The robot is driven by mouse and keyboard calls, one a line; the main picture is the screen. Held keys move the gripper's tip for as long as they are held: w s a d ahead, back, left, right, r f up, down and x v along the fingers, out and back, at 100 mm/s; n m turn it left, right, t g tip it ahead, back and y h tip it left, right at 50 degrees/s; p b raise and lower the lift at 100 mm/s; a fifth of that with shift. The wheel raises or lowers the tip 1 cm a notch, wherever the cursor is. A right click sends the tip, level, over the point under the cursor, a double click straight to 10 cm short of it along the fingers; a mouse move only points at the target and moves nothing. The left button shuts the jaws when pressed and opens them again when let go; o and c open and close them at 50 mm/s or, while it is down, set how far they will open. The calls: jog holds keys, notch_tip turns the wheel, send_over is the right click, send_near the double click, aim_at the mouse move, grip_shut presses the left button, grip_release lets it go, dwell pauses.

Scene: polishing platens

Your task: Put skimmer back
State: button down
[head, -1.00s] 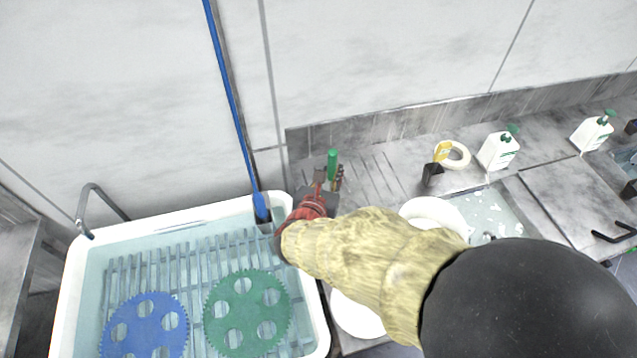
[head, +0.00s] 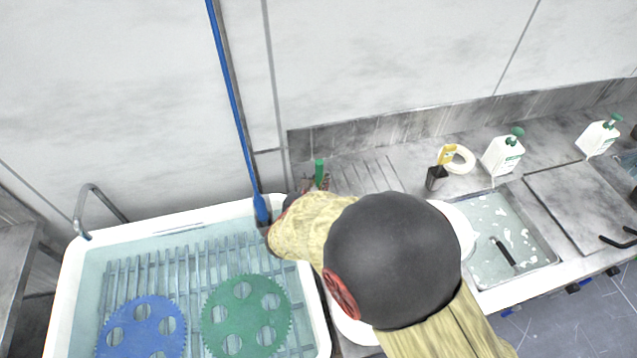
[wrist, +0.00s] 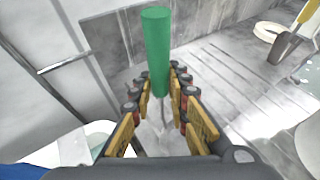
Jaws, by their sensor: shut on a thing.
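A tool with a green cylindrical handle, which I take to be the skimmer (head: 319,172), stands upright beside the tub's back right corner. In the wrist view its handle (wrist: 157,48) rises between the fingers of my gripper (wrist: 160,95). The fingers are shut on it near the lower end of the handle. Below them only a thin pale part shows, and its lower end cannot be made out. In the head view my own arm hides most of my gripper and the tool's lower part.
A white tub (head: 180,222) of water holds a rack, a blue disc (head: 145,345) and a green disc (head: 222,315). A blue pole (head: 233,108) stands at its back corner. The slotted steel counter (head: 375,175) and soap bottles (head: 503,154) lie to the right.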

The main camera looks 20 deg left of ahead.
jog(key=shift+f, duration=0.1)
jog(key=c, duration=1.7)
grip_release()
jog(key=shift+s+r, duration=0.15)
jog(key=shift+r, duration=0.15)
jog(key=p+v, duration=0.1)
jog(key=v, duration=1)
jog(key=shift+s+d+p, duration=0.1)
jog(key=shift+s+p, duration=0.25)
